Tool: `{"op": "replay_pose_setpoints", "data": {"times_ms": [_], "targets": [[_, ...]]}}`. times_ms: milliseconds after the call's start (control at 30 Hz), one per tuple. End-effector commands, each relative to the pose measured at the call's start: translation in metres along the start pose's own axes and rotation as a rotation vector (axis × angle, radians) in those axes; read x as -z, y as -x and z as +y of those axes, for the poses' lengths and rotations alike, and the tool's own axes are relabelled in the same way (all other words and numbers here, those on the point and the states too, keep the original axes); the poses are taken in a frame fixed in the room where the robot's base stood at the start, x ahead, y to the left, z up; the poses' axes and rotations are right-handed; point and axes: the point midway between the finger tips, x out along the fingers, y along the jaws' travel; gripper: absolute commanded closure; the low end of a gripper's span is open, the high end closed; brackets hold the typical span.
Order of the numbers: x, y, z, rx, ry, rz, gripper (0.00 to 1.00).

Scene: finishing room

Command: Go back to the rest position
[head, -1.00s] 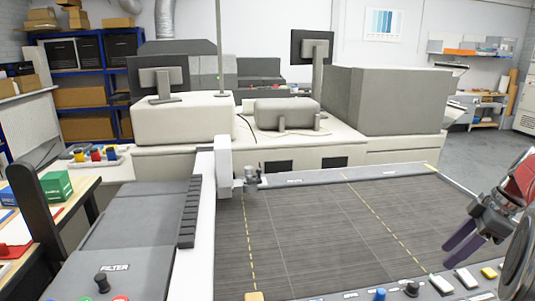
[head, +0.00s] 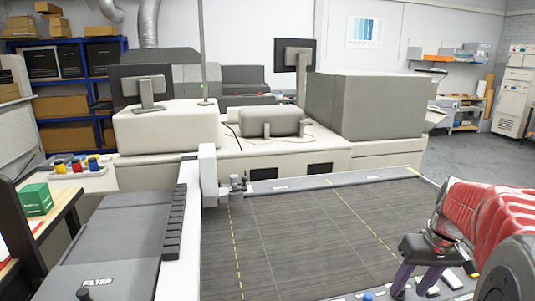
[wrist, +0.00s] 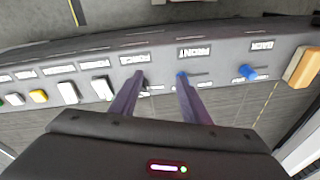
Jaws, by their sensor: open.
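My gripper (head: 411,288) shows at the lower right of the head view, its two purple fingers apart and pointing down over the front edge of the flat cutting bed. My arm, in a red cover, runs off to the right. In the wrist view my gripper (wrist: 160,82) has its open fingers over the control panel (wrist: 222,66), with nothing between them. The fingertips appear close to the FORCE and FRONT labels; whether they touch the panel I cannot tell.
The dark cutting bed (head: 310,240) is bare. A small tool head (head: 238,187) stands by its left rail. A panel marked FILTER (head: 105,260) lies left. A green box (head: 37,199) sits on the left table. Open floor (head: 470,165) shows at right.

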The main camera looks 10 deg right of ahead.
Motion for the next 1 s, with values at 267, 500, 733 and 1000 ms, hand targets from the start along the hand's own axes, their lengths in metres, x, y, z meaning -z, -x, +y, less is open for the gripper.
{"op": "replay_pose_setpoints", "data": {"times_ms": [267, 500, 733, 1000], "targets": [[-0.031, 0.002, -0.066, -0.066, -0.102, 0.052, 0.57], [-0.061, 0.003, -0.115, -0.094, -0.125, 0.116, 0.57], [-0.092, 0.002, -0.157, -0.099, -0.076, 0.179, 0.57], [-0.130, 0.004, -0.201, -0.081, 0.083, 0.252, 0.57]]}}
